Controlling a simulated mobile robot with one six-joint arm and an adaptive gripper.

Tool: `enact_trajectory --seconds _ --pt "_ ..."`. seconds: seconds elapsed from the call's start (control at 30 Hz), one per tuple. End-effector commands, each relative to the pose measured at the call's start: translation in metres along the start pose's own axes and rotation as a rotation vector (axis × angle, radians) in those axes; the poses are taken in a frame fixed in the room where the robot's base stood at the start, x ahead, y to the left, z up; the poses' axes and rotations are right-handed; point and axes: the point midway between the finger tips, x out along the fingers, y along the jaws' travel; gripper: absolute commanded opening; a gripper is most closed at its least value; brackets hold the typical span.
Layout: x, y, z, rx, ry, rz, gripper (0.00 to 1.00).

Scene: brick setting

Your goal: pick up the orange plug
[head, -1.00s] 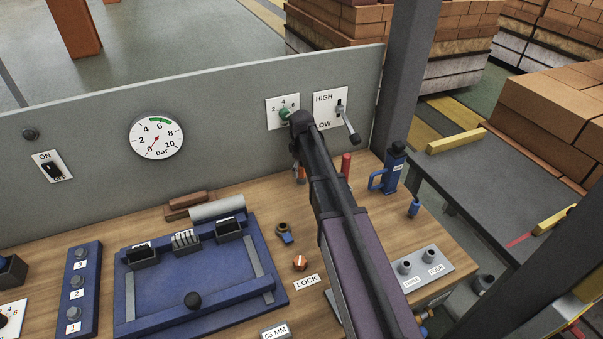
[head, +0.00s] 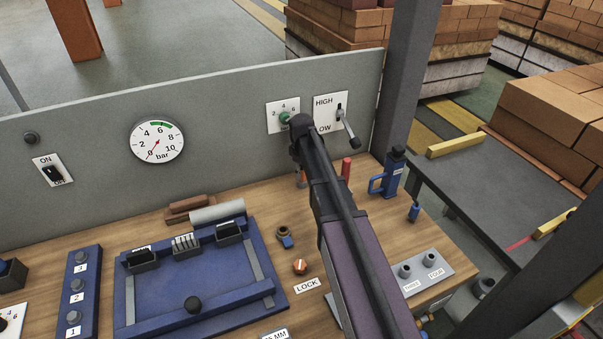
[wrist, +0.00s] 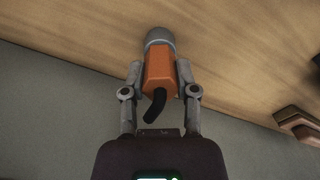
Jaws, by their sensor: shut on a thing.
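The orange plug (wrist: 157,72) has a grey round end and a short black cable stub. In the wrist view it sits between the two grey fingers of my gripper (wrist: 160,68), which are shut on its sides. Its grey end points away from my palm, toward the wooden bench top. I cannot tell whether it touches the wood. In the head view only a small orange bit of the plug (head: 300,180) shows beside my arm, by the back panel; my arm hides most of my gripper there.
A red peg (head: 346,168) and a blue bottle-like jack (head: 393,175) stand right of my arm. The grey back panel (head: 230,155) with a gauge (head: 157,142) and a HIGH/LOW lever (head: 347,135) rises behind. A blue fixture (head: 205,290) and an orange-topped knob (head: 300,267) lie left.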

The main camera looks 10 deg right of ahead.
Motion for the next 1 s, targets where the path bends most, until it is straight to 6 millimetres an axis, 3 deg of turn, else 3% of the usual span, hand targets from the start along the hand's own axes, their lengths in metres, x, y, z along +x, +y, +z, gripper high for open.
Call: enact_trajectory --seconds 0.47,1.0 --pt "-0.037 0.000 0.000 0.000 0.000 0.000 0.00" --pt "-0.044 -0.090 0.082 0.000 0.000 0.000 0.00"
